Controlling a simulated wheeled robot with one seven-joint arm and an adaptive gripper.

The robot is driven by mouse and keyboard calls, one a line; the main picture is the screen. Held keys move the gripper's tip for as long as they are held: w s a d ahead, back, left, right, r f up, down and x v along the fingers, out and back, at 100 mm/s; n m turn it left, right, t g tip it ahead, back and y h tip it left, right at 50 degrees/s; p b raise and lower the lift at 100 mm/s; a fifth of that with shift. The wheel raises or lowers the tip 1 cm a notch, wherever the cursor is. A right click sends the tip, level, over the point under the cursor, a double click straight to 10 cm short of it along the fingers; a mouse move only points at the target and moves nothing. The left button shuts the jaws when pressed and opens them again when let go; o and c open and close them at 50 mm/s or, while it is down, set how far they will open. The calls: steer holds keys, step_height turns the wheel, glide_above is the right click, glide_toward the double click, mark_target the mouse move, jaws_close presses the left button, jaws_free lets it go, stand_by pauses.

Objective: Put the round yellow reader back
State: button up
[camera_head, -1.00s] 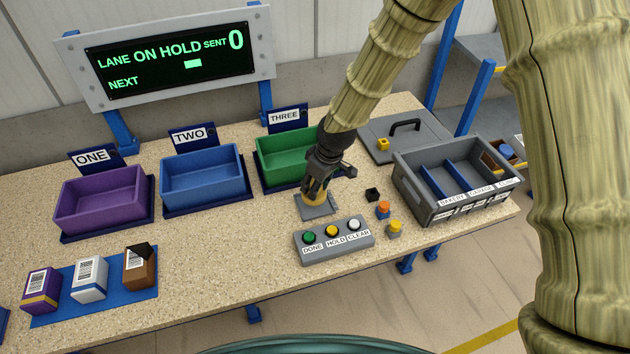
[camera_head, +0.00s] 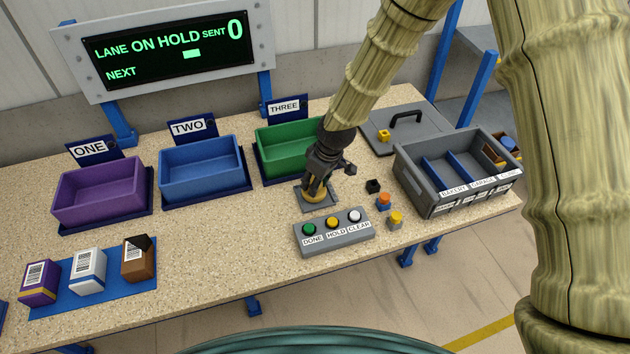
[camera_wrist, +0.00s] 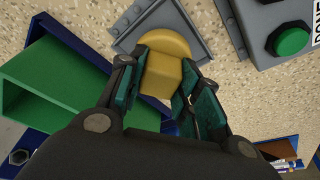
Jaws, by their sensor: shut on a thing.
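The round yellow reader (camera_wrist: 162,75) is between the two teal-padded fingers of my gripper (camera_wrist: 166,84) in the wrist view. My gripper is shut on it. In the head view my gripper (camera_head: 315,188) points down, with the yellow reader (camera_head: 317,197) showing at its tips. The reader is over a small grey square plate (camera_head: 330,207), which also shows behind it in the wrist view (camera_wrist: 195,22). I cannot tell whether the reader touches the plate, as the fingers hide part of it.
The button box (camera_head: 332,240) stands just in front of the plate, the green bin (camera_head: 265,160) behind it. A black block (camera_head: 373,186), an orange-topped piece (camera_head: 384,202) and a yellow-topped piece (camera_head: 395,220) stand right. A grey divided box (camera_head: 437,198) is farther right.

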steer(key=shift+f+b, duration=0.3)
steer(key=shift+f, duration=0.35)
steer(key=o, duration=1.3)
steer(key=shift+c, duration=0.2)
steer(key=v, duration=1.2)
steer(key=shift+a, duration=0.1)
